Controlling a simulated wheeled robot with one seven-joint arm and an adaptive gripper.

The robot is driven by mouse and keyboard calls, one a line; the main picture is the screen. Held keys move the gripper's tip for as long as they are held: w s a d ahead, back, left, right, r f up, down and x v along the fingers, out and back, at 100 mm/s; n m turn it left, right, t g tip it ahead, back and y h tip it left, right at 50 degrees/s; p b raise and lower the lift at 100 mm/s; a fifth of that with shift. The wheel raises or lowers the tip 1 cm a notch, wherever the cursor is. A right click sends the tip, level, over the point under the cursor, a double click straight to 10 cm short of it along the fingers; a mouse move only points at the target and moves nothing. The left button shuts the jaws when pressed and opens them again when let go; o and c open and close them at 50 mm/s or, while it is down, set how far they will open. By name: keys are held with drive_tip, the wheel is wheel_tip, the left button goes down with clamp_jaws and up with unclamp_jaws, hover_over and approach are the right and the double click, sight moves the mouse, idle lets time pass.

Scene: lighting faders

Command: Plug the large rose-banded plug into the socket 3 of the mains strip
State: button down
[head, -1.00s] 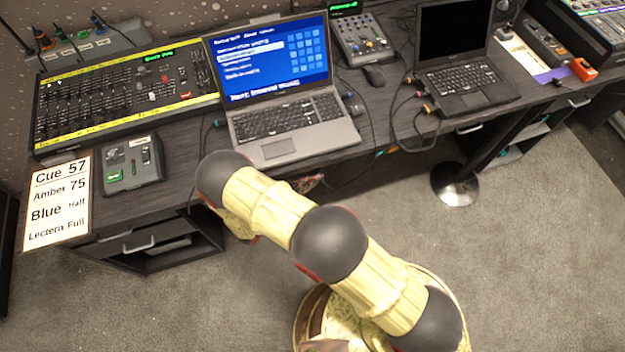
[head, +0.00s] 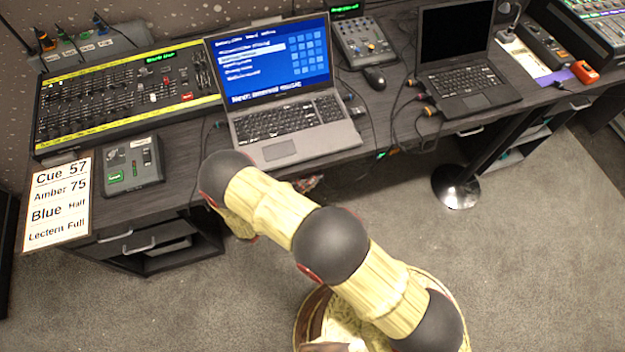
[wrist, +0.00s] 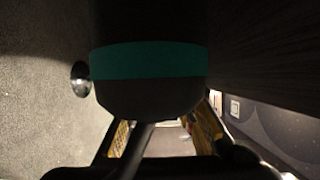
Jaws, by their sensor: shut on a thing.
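In the wrist view a large dark plug with a teal band (wrist: 150,60) fills the upper middle, close to the camera. My gripper (wrist: 166,122) is shut on it, with a yellow finger on each side and a cable running back between them. No rose band shows on the held plug. In the head view my gripper is hidden behind my own arm, at or under the desk's front edge. Small plugs on cables (head: 422,97) lie on the desk between the laptops; one looks pinkish.
The desk holds a lighting console (head: 120,95), an open laptop (head: 285,125), a second laptop (head: 460,75) and a small control box (head: 132,165). A round metal pole base (head: 456,187) stands on the carpet. The wrist view shows pale wall plates (wrist: 234,108) at right.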

drive_tip(key=c, duration=2.6)
unclamp_jaws()
drive_tip(key=shift+w+a+r, duration=0.1)
drive_tip(key=shift+w+a, duration=0.15)
drive_tip(key=shift+w, duration=0.45)
drive_tip(key=o, duration=1.2)
drive_tip(key=shift+d, duration=0.1)
drive_tip(key=shift+s, duration=0.1)
drive_tip(key=v, duration=1.2)
